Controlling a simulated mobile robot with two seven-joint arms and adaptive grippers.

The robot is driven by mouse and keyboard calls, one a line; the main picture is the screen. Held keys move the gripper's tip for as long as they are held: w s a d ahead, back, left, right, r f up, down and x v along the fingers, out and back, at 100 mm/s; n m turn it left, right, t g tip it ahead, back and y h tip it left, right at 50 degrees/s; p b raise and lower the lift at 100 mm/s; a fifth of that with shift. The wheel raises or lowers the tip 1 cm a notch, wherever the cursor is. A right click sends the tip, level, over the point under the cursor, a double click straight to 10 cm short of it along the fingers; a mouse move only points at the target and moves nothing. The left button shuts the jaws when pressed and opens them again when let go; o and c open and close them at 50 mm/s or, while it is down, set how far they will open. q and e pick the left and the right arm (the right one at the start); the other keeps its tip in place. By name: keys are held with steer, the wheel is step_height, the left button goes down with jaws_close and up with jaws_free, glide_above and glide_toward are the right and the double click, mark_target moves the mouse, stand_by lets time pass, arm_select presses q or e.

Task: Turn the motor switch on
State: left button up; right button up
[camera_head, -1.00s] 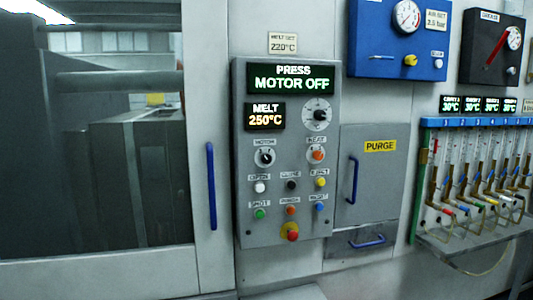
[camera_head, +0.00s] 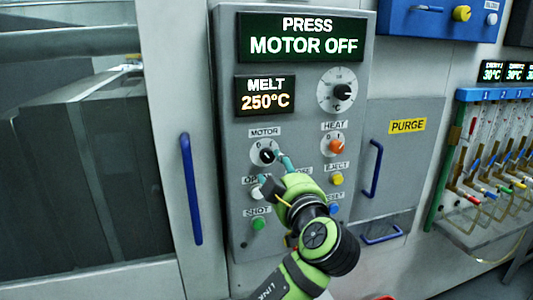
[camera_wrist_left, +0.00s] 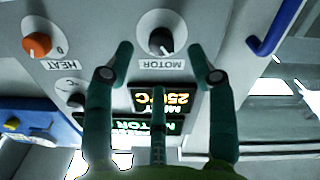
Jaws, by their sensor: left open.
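The motor switch (camera_head: 265,154) is a black knob on a round white dial under the MOTOR label, on the grey control panel (camera_head: 299,112). The display (camera_head: 302,38) reads "PRESS MOTOR OFF". My left gripper (camera_head: 275,172) is in front of the panel, its teal fingers just below and right of the knob. In the left wrist view the knob (camera_wrist_left: 161,41) appears upside down, between and beyond the spread fingertips of the left gripper (camera_wrist_left: 161,52). The fingers are open and empty; I cannot tell whether they touch the dial. My right gripper is in neither view.
The orange HEAT knob (camera_head: 334,146) is right of the motor switch. Several push buttons below are partly hidden by my arm. Blue handles (camera_head: 191,188) and (camera_head: 373,168) stick out on either side. A melt display (camera_head: 265,95) reads 250°C.

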mark_target(268, 158)
arm_select(q)
steer(key=w+p, duration=0.1)
steer(key=w+a+r+p, duration=0.1)
steer(key=w, duration=0.1)
steer(key=shift+w+a+p, duration=0.15)
steer(key=shift+a+p, duration=0.05)
steer(key=shift+p, duration=0.15)
steer(key=shift+f+p+x, duration=0.2)
steer(key=shift+p+x, duration=0.15)
steer(key=shift+x, duration=0.65)
steer(key=shift+w, duration=0.25)
steer(key=shift+d+f, duration=0.1)
jaws_close()
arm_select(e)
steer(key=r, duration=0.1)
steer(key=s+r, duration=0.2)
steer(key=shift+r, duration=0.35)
